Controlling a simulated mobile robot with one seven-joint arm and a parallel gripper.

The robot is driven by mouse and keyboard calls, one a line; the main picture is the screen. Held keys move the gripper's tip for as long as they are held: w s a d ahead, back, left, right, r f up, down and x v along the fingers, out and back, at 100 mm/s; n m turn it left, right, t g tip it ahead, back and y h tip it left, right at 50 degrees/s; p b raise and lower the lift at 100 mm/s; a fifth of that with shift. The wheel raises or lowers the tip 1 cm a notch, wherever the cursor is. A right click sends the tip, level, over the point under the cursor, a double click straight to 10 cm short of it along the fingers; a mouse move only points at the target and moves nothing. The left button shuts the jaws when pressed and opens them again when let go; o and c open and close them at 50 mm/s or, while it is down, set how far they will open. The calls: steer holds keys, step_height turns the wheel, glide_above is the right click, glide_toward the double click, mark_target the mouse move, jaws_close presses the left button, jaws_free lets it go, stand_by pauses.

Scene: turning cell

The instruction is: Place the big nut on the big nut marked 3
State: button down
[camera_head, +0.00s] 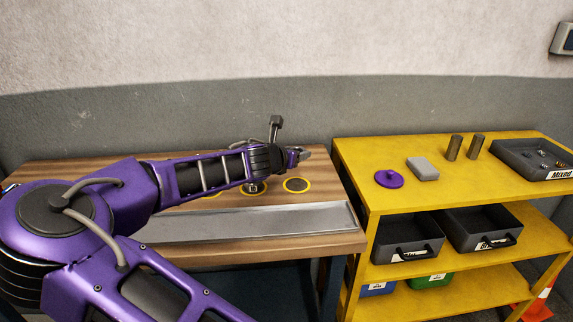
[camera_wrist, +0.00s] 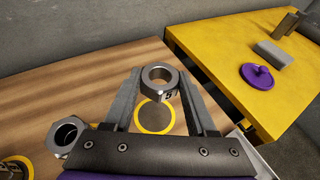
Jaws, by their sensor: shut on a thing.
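My gripper (camera_wrist: 160,82) is shut on a grey steel hex nut (camera_wrist: 158,76), held between the fingertips with its hole facing up. A dark mark that looks like a 5 shows on its side. In the head view my gripper (camera_head: 298,156) is above the right part of the wooden bench, and the nut in it is hard to make out. A second metal nut (camera_wrist: 66,134) shows at the left of the wrist view, partly hidden by my gripper body; no number on it is readable. In the head view a small metal piece (camera_head: 254,187) sits on the middle yellow-ringed disc.
An empty yellow-ringed disc (camera_head: 297,185) lies on the wooden bench (camera_head: 270,245), below my gripper. A grey metal tray (camera_head: 250,222) runs along the bench front. The yellow shelf (camera_head: 365,155) at right holds a purple lidded part (camera_head: 389,179), a grey block (camera_head: 422,169) and two cylinders.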

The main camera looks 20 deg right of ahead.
steer(key=shift+r, duration=0.4)
steer(key=shift+w+a+r, duration=0.15)
steer(key=shift+w+a, duration=0.05)
steer(key=shift+a, duration=0.05)
steer(key=w+a+r+p, duration=0.1)
steer(key=w+a, duration=0.1)
steer(key=a, duration=0.1)
steer(key=w+a+r+p, duration=0.1)
steer(key=w+a, duration=0.1)
steer(key=a, duration=0.2)
steer(key=w+a+r+p, duration=0.1)
steer(key=a, duration=0.3)
steer(key=shift+w+a, duration=0.25)
steer(key=shift+w, duration=0.15)
steer(key=w+a+r+p, duration=0.1)
steer(key=a+r+p, duration=0.1)
steer(key=a, duration=0.9)
steer(key=f, duration=0.4)
steer(key=a+f+b, duration=0.1)
steer(key=f, duration=0.1)
steer(key=shift+f+b, duration=0.3)
steer(key=shift+f, duration=1.75)
steer(key=shift+f, duration=0.2)
steer(key=shift+c, duration=1)
jaws_free()
